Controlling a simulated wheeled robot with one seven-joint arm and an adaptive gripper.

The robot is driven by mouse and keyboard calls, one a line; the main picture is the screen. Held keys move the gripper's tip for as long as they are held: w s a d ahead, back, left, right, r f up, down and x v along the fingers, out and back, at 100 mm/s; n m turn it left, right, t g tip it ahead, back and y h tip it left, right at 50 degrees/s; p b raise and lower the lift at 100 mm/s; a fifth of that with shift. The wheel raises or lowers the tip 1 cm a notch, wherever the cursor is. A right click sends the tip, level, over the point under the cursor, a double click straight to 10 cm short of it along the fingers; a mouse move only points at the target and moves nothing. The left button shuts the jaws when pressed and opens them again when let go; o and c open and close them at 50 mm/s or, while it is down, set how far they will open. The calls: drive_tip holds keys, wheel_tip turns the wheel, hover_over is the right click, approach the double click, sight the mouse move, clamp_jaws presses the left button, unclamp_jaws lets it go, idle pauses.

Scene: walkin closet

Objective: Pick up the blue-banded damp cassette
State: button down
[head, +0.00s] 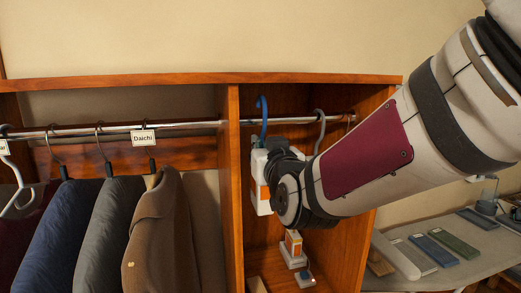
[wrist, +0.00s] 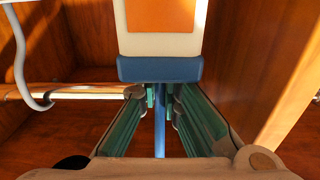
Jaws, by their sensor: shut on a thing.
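The blue-banded damp cassette (head: 259,190) is a white case with an orange label and a blue hook, in the right closet compartment. The hook reaches up to the metal rail; I cannot tell whether it still bears on it. In the wrist view the cassette (wrist: 160,69) shows its blue band, with a blue stem running between the fingers. My gripper (wrist: 160,95) is shut on the cassette at the stem beside this band. In the head view my dark gripper (head: 283,160) covers the cassette's right side.
A wooden divider (head: 233,190) stands left of the cassette, and hanging jackets (head: 165,235) are beyond it. A grey hook (head: 319,125) hangs on the rail nearby. Small white-and-orange items (head: 293,248) stand below. A table (head: 435,280) with several flat cases is at right.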

drive_tip(key=r+v, duration=0.1)
drive_tip(key=v, duration=0.9)
drive_tip(key=shift+s, duration=0.25)
